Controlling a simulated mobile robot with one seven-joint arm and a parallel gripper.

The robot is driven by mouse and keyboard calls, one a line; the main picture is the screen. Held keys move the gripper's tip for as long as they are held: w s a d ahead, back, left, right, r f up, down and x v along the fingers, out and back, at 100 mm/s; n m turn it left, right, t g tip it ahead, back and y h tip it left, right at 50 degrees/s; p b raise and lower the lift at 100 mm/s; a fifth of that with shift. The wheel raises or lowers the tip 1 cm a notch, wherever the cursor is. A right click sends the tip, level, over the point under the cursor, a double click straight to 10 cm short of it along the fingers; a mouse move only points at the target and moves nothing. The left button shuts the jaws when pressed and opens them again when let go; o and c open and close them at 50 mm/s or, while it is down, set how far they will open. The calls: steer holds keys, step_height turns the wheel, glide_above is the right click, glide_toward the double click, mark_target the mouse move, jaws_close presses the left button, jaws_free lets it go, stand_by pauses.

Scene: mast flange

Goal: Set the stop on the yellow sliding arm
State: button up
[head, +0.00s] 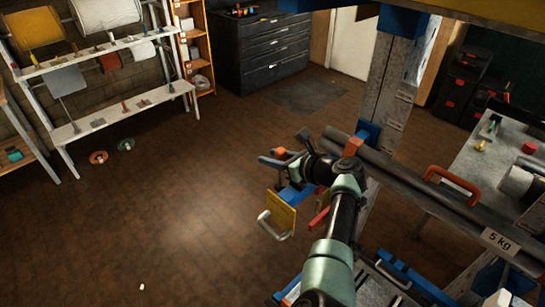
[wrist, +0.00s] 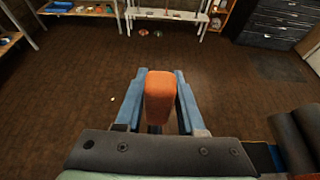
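My gripper (wrist: 162,88) has two blue fingers, one on each side of an orange block (wrist: 160,98) with rounded edges. The fingers look closed against its sides. In the head view my gripper (head: 270,160) is left of the mast, above open floor, with a bit of orange (head: 281,153) at its fingers. A yellow beam (head: 480,10) crosses the top right, high on the grey mast (head: 392,85); I take it as the yellow sliding arm. Its far end is out of frame. The wrist view does not show it.
A dark bar (head: 425,190) with a "5 kg" label (head: 500,241) runs right of my wrist. A yellow plate with a grey handle (head: 280,220) hangs below my gripper. A grey bench (head: 485,165) stands right.

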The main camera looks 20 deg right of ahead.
steer(key=shift+o, duration=1.3)
steer(key=v, duration=1.3)
